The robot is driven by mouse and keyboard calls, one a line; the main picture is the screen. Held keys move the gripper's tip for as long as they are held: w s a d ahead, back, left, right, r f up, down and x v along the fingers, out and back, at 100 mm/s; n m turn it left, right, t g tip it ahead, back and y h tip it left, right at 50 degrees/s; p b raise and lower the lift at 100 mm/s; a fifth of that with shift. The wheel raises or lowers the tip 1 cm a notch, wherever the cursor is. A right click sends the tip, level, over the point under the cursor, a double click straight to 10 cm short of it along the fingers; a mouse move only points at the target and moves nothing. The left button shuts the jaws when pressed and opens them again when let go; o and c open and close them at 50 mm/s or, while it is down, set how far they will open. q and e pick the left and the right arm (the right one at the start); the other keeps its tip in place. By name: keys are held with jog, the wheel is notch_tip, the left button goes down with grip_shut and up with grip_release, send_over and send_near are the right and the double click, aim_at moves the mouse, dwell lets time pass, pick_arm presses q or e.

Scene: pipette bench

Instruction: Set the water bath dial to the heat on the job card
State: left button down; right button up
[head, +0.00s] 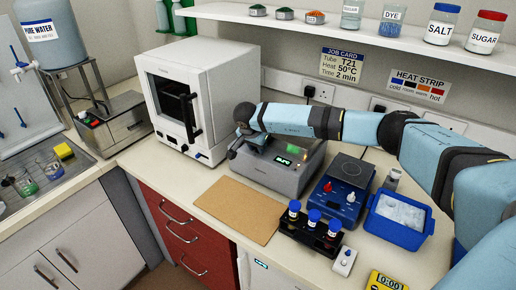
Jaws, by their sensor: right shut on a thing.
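The grey water bath (275,180) stands on the bench just right of the white oven, with a small lit green display (283,160) whose reading is too small to tell. My right gripper (234,153) is at the bath's left end, its arm reaching across from the right above the bath. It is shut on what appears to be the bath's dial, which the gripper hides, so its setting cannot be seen. The job card (343,67) on the back wall reads Tube T21, Heat 50°C, Time 2 min. My left gripper is not in view.
A white oven (205,95) stands close left of the gripper. A brown board (235,208) lies in front. A rack of blue-capped tubes (310,234), a blue device with knobs (340,200) and a blue ice tub (397,225) stand right. A heat strip chart (419,86) hangs behind.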

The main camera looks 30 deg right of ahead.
jog(key=shift+m, duration=0.3)
jog(key=o, duration=0.9)
jog(key=b+v, duration=0.2)
jog(key=v, duration=1.1)
jog(key=shift+w+a+r+b, duration=0.15)
jog(key=shift+r+b, duration=0.15)
jog(key=shift+r, duration=0.15)
